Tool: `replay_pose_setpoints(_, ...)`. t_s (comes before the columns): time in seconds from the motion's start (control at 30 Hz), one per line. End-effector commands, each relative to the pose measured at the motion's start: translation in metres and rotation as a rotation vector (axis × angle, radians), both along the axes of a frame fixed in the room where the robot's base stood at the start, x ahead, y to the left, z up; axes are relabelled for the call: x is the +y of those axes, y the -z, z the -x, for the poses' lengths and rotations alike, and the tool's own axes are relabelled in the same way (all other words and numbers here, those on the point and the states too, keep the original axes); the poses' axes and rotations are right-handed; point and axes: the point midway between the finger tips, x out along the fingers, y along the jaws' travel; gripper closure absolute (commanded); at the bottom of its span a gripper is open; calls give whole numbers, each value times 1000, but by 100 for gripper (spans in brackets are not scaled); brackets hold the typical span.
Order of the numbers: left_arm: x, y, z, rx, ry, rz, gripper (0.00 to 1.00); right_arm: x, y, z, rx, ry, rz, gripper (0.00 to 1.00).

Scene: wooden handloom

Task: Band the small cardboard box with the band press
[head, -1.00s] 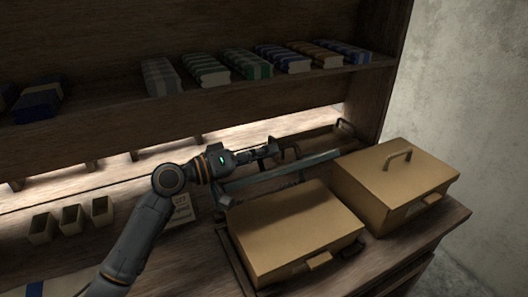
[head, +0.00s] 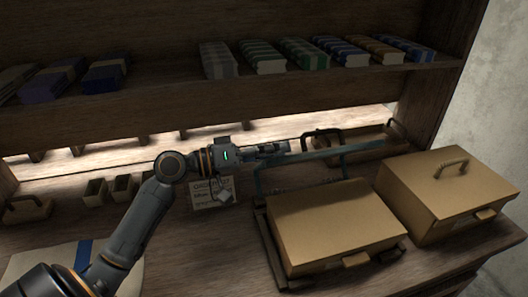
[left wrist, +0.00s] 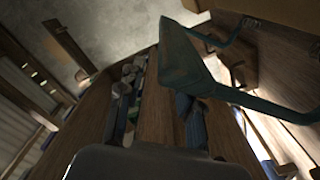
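A tan cardboard box (head: 335,222) sits in the dark base frame (head: 270,250) of the band press, right of centre in the head view. The press's teal bar (head: 325,159) is raised behind the box; it also shows large in the left wrist view (left wrist: 182,62). My left gripper (head: 286,148) is above and behind the bar's left part, empty. Its fingers look apart in the left wrist view (left wrist: 158,110), with the bar close beside the right-hand finger; contact is unclear. My right gripper is out of view.
A second tan box with a handle (head: 450,190) stands to the right. A tray (head: 370,140) lies behind the press. A printed card (head: 212,193) and small open bins (head: 95,190) are at left. A shelf (head: 150,110) with stacked bundles overhangs the back.

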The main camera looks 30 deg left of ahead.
Motion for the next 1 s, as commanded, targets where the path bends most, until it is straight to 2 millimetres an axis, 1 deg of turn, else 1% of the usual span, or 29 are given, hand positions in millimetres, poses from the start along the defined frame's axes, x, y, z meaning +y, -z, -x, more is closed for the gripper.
replay_pose_setpoints(0.03, 5, 1, 7, 3, -1, -2, 64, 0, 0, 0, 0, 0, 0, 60)
replay_pose_setpoints(0.2, 16, 0, 19, 1, 1, 0, 64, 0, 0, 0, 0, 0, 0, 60)
replay_pose_setpoints(0.67, 21, 1, 24, 0, 1, -2, 64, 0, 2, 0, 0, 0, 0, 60)
replay_pose_setpoints(1.0, 36, 2, 41, 0, 1, -2, 64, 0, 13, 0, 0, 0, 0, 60)
